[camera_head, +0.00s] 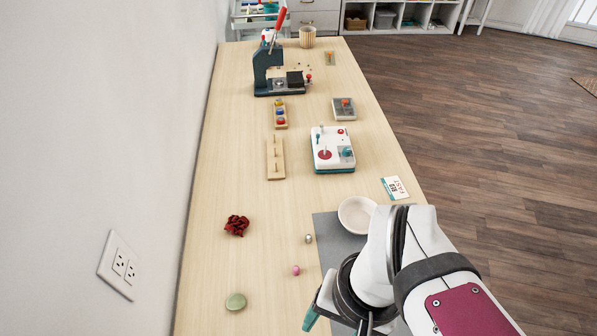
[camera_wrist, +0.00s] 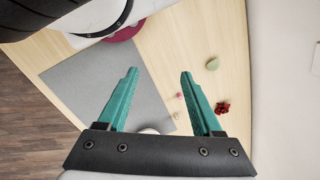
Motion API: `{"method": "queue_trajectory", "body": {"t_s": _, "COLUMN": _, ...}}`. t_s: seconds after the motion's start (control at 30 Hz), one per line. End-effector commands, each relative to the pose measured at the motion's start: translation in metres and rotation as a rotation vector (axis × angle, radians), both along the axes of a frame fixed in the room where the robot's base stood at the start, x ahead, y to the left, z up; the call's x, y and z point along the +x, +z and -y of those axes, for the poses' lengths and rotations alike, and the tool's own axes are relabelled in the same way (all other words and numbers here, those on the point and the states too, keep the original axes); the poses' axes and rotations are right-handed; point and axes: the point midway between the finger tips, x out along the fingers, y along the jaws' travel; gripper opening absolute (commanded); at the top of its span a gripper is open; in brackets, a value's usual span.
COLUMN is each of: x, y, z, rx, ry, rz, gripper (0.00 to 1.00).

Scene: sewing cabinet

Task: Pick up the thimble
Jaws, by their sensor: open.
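A small silver thimble (camera_head: 308,238) stands on the table just left of the grey mat. In the wrist view the thimble (camera_wrist: 176,115) is a tiny pale spot beside the right finger, towards its base. My gripper (camera_wrist: 160,72) is open, with two teal fingers spread apart and nothing between them but the mat edge and bare table beyond. In the head view only one teal fingertip of my gripper (camera_head: 310,319) shows at the bottom, nearer the camera than the thimble and well apart from it; my wrist hides the rest.
A pink bead (camera_head: 295,270) lies close to the thimble. A green disc (camera_head: 236,301) and dark red scrunchie (camera_head: 237,225) lie to the left. A white bowl (camera_head: 356,214) sits on the grey mat (camera_head: 328,240). Farther back are a joystick box (camera_head: 333,150) and a press (camera_head: 266,70).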

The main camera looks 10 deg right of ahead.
Motion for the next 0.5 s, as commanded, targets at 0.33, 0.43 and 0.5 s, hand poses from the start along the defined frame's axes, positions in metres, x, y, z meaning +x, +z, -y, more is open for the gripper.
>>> {"method": "queue_trajectory", "body": {"t_s": 0.33, "x": 0.004, "y": 0.0, "z": 0.002, "rx": -0.002, "ry": -0.021, "rz": -0.003, "gripper": 0.56}}
{"method": "queue_trajectory", "body": {"t_s": 0.43, "x": 0.041, "y": 0.001, "z": 0.022, "rx": -0.013, "ry": -0.237, "rz": -0.038, "gripper": 0.56}}
{"method": "queue_trajectory", "body": {"t_s": 0.5, "x": 0.079, "y": -0.006, "z": 0.052, "rx": -0.026, "ry": -0.477, "rz": -0.069, "gripper": 0.56}}
